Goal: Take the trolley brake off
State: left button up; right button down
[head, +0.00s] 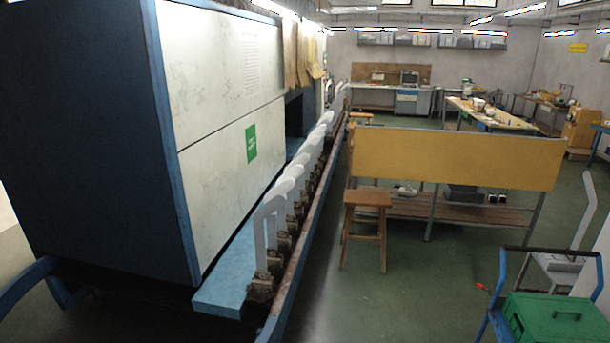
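A trolley with a blue frame and a dark top bar (548,251) stands at the lower right, cut off by the picture's edge. A green box with a dark handle (560,318) sits on it. A small red part (482,287) shows just left of the trolley's frame; I cannot tell whether it is the brake or whether it is attached. The trolley's wheels are out of view. Neither of my grippers is in view.
A large machine with white panels (225,90) fills the left, with a row of white leg-shaped boards (268,228) along its rail. A wooden stool (368,200) and a yellow-panelled bench (455,155) stand mid-room. Green floor (415,295) is clear between machine and trolley.

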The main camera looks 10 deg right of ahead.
aim_at(491, 292)
jog(key=z, duration=0.3)
jog(key=i, duration=2)
jog(key=z, duration=0.9)
jog(key=i, duration=0.75)
jog(key=z, duration=0.25)
